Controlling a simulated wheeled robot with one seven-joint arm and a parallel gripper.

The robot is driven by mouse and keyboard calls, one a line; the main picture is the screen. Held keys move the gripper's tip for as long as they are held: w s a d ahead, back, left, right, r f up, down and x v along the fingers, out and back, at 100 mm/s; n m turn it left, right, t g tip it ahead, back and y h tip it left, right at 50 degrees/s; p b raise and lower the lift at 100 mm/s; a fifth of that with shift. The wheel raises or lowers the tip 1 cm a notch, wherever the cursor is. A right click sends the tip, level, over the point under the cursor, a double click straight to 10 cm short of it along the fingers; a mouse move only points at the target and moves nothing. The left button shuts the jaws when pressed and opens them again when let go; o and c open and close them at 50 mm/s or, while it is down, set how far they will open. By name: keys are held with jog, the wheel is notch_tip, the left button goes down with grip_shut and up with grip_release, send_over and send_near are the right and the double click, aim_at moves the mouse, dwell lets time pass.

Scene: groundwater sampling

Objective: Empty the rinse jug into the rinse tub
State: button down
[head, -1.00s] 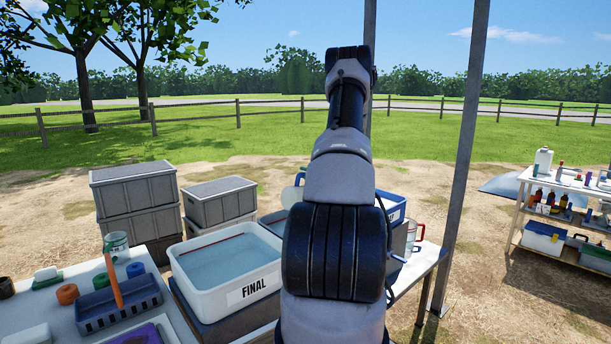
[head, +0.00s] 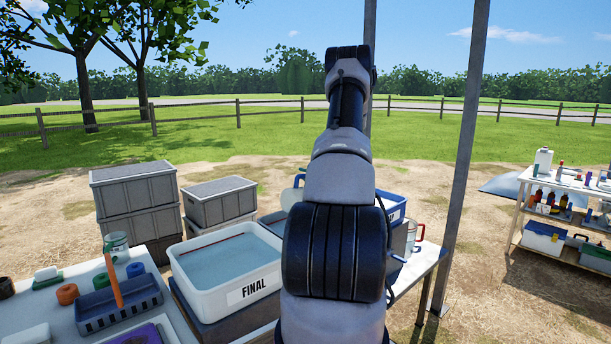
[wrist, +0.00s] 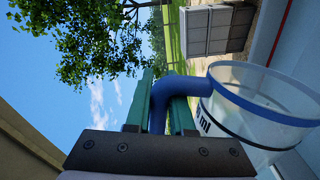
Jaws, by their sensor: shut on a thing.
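My gripper (wrist: 172,108) is shut on the blue handle of a clear jug (wrist: 262,92) with a blue rim and dark markings, in the wrist view. The horizon runs nearly upright in that view, and the jug looks tilted well over. I cannot see whether liquid is in it. In the head view my arm hides the gripper. A white tub (head: 240,294) marked FINAL holds bluish water at the left of the arm. Another tub (head: 396,213) stands behind the arm, mostly hidden, its label unreadable. A pale wall with a red line (wrist: 285,25) shows beside the jug.
A clear jug with a red handle (head: 415,240) stands right of my arm. Grey crates (head: 133,190) stand at the back left. A blue rack (head: 118,303) and small items sit on the left table. A metal post (head: 462,170) rises at the right.

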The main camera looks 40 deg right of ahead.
aim_at(281, 204)
jog(key=shift+s+a+f+n, duration=0.15)
jog(key=shift+a+f+n, duration=0.05)
jog(key=shift+a+n, duration=0.45)
jog(key=shift+s+a+f+n, duration=0.15)
jog(key=shift+a+n, duration=0.3)
jog(key=shift+a, duration=0.3)
jog(key=a+f+n, duration=0.1)
jog(key=a+n, duration=0.2)
jog(key=a+f+n, duration=0.2)
jog(key=n, duration=0.1)
jog(key=s+a+f+n, duration=0.1)
jog(key=a+n, duration=0.2)
jog(key=shift+s+a+f, duration=0.1)
jog(key=shift+a+f, duration=0.1)
jog(key=shift+a, duration=0.15)
jog(key=n, duration=0.3)
jog(key=a+n, duration=0.1)
jog(key=n, duration=0.5)
jog(key=shift+s+a, duration=0.15)
jog(key=shift+a, duration=0.25)
